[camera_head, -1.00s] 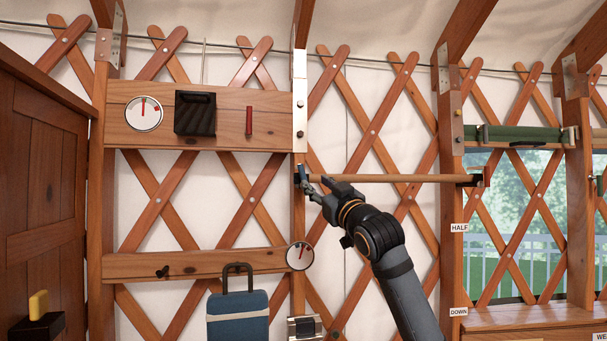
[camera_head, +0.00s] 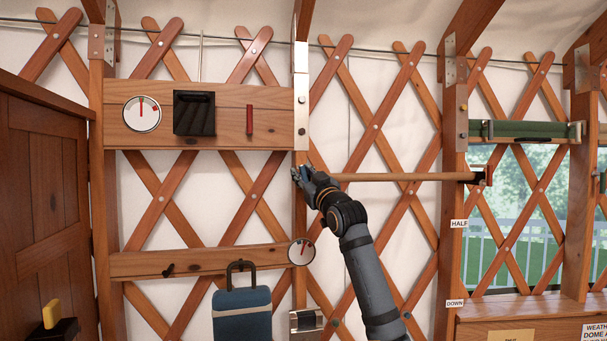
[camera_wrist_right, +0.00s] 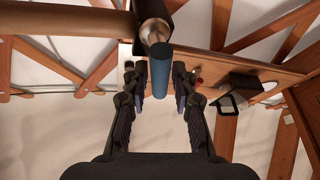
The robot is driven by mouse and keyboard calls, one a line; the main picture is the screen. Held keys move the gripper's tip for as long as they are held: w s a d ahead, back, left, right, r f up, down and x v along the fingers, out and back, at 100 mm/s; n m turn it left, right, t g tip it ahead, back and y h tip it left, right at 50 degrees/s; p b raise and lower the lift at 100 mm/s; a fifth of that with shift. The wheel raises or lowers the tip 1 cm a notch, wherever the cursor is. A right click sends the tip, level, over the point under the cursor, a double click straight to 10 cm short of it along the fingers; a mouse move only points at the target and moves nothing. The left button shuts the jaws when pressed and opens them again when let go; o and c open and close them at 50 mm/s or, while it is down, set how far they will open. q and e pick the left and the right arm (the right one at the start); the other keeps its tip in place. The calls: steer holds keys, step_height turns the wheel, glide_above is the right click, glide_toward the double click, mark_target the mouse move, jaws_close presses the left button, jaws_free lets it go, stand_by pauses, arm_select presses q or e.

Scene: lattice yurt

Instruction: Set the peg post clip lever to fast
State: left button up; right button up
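The clip lever shows in the right wrist view as a blue cylindrical grip (camera_wrist_right: 161,85) below a metal pivot. It sits at the end of the wooden rod on the peg post (camera_head: 299,222). In the head view it is mostly hidden by my right gripper (camera_head: 299,174), with a bit of blue showing. My right gripper (camera_wrist_right: 160,85) is open, one finger on each side of the blue grip, with small gaps visible. I cannot read a fast mark at the clip. My left gripper is in neither view.
A wooden rod (camera_head: 400,177) runs right from the post to a bracket (camera_head: 481,176). A white dial (camera_head: 301,253) is lower on the post. A board (camera_head: 220,138) with another dial (camera_head: 142,114), a black box (camera_head: 194,113) and a red handle (camera_head: 250,120) is to the left.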

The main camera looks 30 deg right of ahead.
jaws_close()
steer(key=m+b, duration=0.1)
steer(key=m+h+b, duration=0.2)
steer(key=b, duration=0.1)
steer(key=shift+s+d+f+m, duration=0.2)
steer(key=shift+d+f+m, duration=0.05)
steer(key=shift+d+m, duration=0.15)
steer(key=shift+r+m, duration=0.15)
steer(key=shift+m, duration=0.25)
steer(key=shift+d+r+h, duration=0.1)
steer(key=shift+r+h, duration=0.05)
steer(key=shift+h, duration=0.25)
steer(key=shift+o, duration=2)
jaws_free()
